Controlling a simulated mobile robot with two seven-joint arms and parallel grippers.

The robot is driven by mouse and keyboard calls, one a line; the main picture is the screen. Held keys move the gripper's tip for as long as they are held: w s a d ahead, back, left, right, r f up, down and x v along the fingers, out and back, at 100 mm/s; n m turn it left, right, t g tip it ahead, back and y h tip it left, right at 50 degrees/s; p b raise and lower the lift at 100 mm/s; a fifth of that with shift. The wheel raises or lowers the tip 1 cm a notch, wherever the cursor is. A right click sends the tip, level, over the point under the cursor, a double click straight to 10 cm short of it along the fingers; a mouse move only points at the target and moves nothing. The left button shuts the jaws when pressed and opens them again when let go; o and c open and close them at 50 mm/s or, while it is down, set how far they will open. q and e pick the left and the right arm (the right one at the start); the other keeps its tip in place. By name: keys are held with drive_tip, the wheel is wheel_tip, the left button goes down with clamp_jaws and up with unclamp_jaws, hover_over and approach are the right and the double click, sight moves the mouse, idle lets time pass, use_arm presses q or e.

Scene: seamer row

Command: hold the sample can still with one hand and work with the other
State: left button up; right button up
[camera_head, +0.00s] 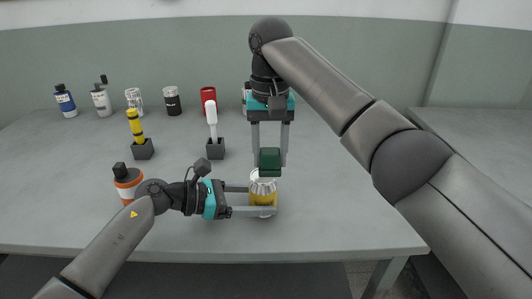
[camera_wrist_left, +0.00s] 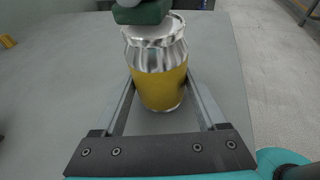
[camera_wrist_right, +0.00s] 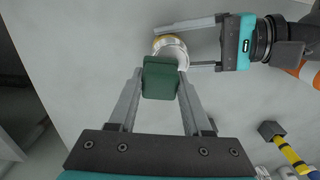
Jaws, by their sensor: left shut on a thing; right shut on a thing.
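The sample can (camera_head: 262,192) is silver on top with a yellow band and stands upright on the table. It also shows in the left wrist view (camera_wrist_left: 158,80) and the right wrist view (camera_wrist_right: 172,48). My left gripper (camera_head: 272,205) is shut on the can's sides, low down, from the left. My right gripper (camera_head: 270,160) points down from above and is shut on a dark green block (camera_head: 269,161). The block also shows in the right wrist view (camera_wrist_right: 160,78). The block is right at the can's top; I cannot tell whether they touch.
An orange-banded bottle (camera_head: 127,182) stands near my left wrist. A yellow-and-black tool (camera_head: 135,126) and a white-handled tool (camera_head: 211,118) stand in dark holders. Several bottles and jars, including a red can (camera_head: 208,98), line the back. The table (camera_head: 345,215) is clear to the right.

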drive_tip(key=shift+s+a, duration=0.15)
drive_tip(key=shift+a, duration=1.4)
drive_tip(key=shift+s+d, duration=0.35)
drive_tip(key=shift+d, duration=0.55)
drive_tip(key=shift+r, duration=3.5)
use_arm(q)
drive_tip(key=o, duration=0.9)
